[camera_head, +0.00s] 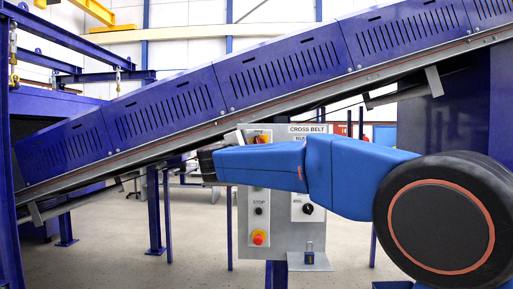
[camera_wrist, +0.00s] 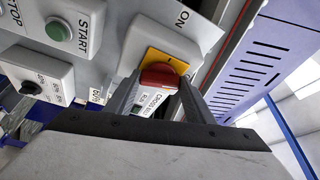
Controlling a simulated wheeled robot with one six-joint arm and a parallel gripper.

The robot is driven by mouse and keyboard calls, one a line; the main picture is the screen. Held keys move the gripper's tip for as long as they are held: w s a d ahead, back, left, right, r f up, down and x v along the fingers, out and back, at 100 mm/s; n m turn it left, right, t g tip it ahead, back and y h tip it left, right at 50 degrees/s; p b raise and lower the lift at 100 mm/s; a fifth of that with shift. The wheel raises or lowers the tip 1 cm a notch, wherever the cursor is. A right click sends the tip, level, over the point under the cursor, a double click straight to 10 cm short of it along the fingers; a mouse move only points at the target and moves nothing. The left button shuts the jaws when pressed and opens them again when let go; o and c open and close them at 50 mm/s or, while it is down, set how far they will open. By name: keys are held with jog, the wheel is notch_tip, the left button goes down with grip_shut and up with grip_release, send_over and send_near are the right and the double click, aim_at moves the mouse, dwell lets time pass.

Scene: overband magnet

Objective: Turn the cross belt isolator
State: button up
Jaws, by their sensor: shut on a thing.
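The cross belt isolator is a red rotary handle (camera_wrist: 160,77) on a yellow plate (camera_wrist: 166,60), set on a pale box. In the wrist view my gripper (camera_wrist: 158,84) is shut on the red handle, one dark finger on each side. A white tag reading "CROSS BELT" (camera_wrist: 155,101) is below the handle, between the fingers. In the head view the isolator's yellow plate (camera_head: 263,134) shows just above my blue arm. My arm hides much of the panel there, and my gripper's fingers cannot be made out.
The grey control panel (camera_head: 276,225) carries a STOP box with a red-and-yellow button (camera_head: 259,238) and a black selector (camera_head: 307,208). A green START button (camera_wrist: 57,31) is near the isolator. A small blue object (camera_head: 309,257) stands on a ledge. The blue inclined conveyor (camera_head: 210,95) runs behind.

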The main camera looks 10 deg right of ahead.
jog(key=shift+m+g, duration=0.6)
jog(key=shift+m, duration=1.1)
jog(key=o, duration=1.1)
jog(key=shift+c, duration=0.2)
jog(key=v, duration=1.7)
jog(key=shift+s+r, duration=0.3)
jog(key=shift+r, duration=0.05)
jog(key=shift+y, duration=0.3)
